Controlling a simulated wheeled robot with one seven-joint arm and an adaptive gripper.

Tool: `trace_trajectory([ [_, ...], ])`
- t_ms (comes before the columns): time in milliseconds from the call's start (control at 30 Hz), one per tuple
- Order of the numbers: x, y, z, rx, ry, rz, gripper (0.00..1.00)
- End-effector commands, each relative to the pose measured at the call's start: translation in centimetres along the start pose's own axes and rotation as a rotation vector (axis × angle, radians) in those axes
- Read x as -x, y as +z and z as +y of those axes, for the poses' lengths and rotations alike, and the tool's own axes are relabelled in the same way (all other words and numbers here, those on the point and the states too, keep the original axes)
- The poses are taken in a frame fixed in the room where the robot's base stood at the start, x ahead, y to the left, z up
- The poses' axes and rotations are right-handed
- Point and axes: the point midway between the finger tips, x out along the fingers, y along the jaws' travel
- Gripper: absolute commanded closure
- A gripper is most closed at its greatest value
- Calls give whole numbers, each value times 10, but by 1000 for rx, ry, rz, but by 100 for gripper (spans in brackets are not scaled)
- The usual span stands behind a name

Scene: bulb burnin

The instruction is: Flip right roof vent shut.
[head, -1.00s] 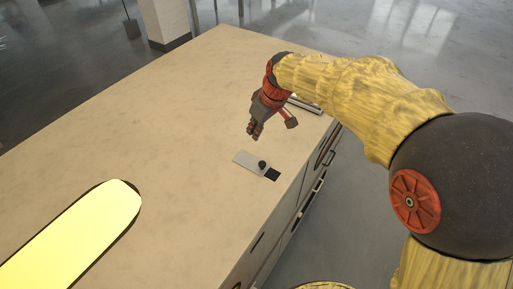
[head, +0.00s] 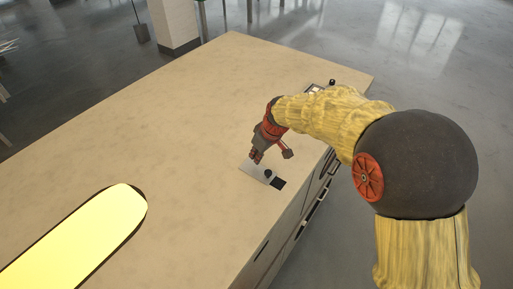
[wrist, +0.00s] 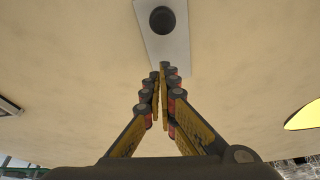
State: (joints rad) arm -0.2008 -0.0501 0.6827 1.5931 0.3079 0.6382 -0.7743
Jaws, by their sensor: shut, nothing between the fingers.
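No part is clearly recognisable as a roof vent. A flat grey plate (head: 249,169) lies on the bench top, with a round black knob (head: 268,173) and a black square (head: 279,184) at its near right end. The wrist view shows the plate (wrist: 179,50) and its knob (wrist: 162,20) at the top. My gripper (head: 256,158) is just over the plate's far left end. In the wrist view its fingertips (wrist: 162,70) are together and empty, overlapping the plate's lower end, away from the knob. I cannot tell whether they touch it.
The bench top (head: 170,130) is mostly bare. A glowing yellow panel with a dark rim (head: 75,240) is at the left. A small device (head: 315,88) with a black knob (head: 332,82) stands at the far right corner, partly behind my arm. Drawers line the bench's right side.

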Motion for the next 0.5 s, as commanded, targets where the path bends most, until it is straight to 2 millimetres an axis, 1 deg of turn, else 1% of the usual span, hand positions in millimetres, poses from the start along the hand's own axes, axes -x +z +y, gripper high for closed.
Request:
trace_trajectory([
  [33,4,6,0,-2,2,2,100],
  [200,6,21,1,-2,2,3,100],
  [333,6,25,0,0,1,2,100],
  [500,6,26,0,0,1,2,100],
])
